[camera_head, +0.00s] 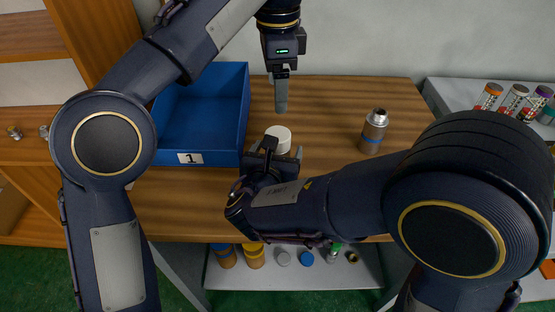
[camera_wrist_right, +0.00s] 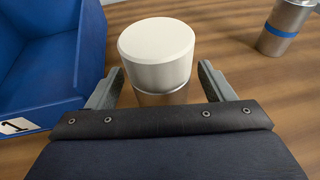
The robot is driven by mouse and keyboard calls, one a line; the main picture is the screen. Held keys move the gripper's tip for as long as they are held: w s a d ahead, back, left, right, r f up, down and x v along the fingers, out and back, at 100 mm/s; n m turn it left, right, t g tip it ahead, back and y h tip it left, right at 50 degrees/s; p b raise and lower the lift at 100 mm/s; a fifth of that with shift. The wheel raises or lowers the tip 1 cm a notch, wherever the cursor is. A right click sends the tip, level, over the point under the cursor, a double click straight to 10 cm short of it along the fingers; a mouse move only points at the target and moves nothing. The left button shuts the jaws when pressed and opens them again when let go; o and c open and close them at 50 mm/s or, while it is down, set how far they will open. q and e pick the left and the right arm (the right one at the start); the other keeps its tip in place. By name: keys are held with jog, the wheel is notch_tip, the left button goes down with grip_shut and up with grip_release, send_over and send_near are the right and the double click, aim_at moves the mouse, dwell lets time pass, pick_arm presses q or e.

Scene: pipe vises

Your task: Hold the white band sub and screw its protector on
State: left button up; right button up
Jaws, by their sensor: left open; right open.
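A metal cylinder (camera_wrist_right: 165,97) stands upright on the table with a smooth white cap-like piece (camera_wrist_right: 157,40) on top; the white piece also shows in the head view (camera_head: 279,138). I cannot tell how tightly the piece sits, and no white band is visible on the short strip of metal showing. My right gripper (camera_wrist_right: 161,76) is open, with its fingers to either side of the cylinder below the white piece, not closed on it. My left gripper (camera_head: 281,108) is open and empty, pointing down above and behind the white piece, its fingers seen edge-on.
A blue bin (camera_head: 205,108) marked 1 stands left of the white piece. A metal sub with a blue band (camera_head: 374,132) stands to the right on the table (camera_head: 340,98). Several banded parts stand on a right side shelf (camera_head: 465,95); caps and parts lie on a lower shelf (camera_head: 300,280).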

pick_arm(q)
jog(key=shift+r, duration=0.2)
pick_arm(e)
jog(key=v, duration=0.7)
jog(key=shift+s, duration=0.15)
pick_arm(q)
jog(key=shift+s, duration=0.1)
pick_arm(e)
jog(key=shift+s, duration=0.1)
